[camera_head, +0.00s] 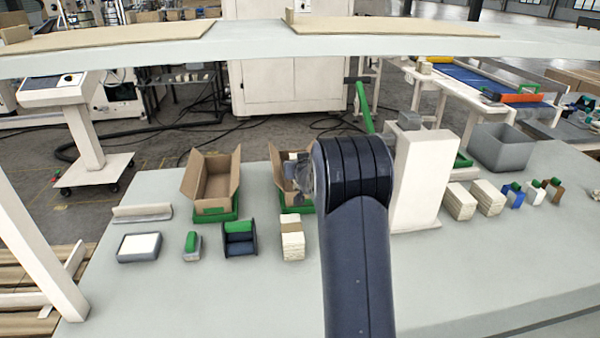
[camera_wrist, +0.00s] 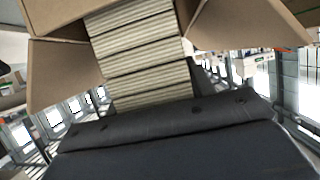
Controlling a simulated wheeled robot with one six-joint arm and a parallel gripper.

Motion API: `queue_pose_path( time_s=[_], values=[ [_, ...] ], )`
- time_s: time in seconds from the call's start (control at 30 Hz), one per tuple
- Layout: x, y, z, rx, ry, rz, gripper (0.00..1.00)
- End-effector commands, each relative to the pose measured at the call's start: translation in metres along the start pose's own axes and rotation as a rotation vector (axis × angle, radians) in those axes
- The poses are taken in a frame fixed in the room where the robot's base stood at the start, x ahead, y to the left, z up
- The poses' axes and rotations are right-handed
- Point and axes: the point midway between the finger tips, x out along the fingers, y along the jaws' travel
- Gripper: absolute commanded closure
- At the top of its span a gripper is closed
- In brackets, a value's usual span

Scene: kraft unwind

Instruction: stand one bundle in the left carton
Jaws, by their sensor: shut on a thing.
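The left carton (camera_head: 214,178) is open on a green base, and its visible inside looks empty. A second open carton (camera_head: 279,178) stands to its right, partly hidden by my arm. My gripper (camera_head: 306,178) is at this second carton in the head view, mostly hidden behind my wrist. It is shut on a cream, layered bundle (camera_wrist: 145,55) in the wrist view, with carton flaps (camera_wrist: 65,75) around it; the fingertips are not clear. Another bundle (camera_head: 292,242) with a brown top patch stands on the table in front of the second carton.
A blue-black holder (camera_head: 239,238), a green-topped tool (camera_head: 192,245) and a grey tray (camera_head: 138,247) lie on the left of the table. A white column (camera_head: 422,180) stands right of my arm. Two more bundles (camera_head: 460,201) and a grey bin (camera_head: 500,147) are further right.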

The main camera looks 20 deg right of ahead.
Motion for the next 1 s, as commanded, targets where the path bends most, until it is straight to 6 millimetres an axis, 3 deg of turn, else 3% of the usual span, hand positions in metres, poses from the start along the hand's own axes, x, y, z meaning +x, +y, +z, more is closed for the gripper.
queue_pose_path(
  time_s=[0.1,0.87,0.9,1.0],
  values=[
    [0.004,0.0,0.008,0.0,0.003,0.0,0.75],
    [0.008,0.0,0.019,0.0,0.003,0.001,0.75],
    [0.008,0.0,0.019,0.0,0.002,0.001,0.46],
    [0.008,0.0,0.019,0.0,0.002,0.001,0.38]
  ],
)
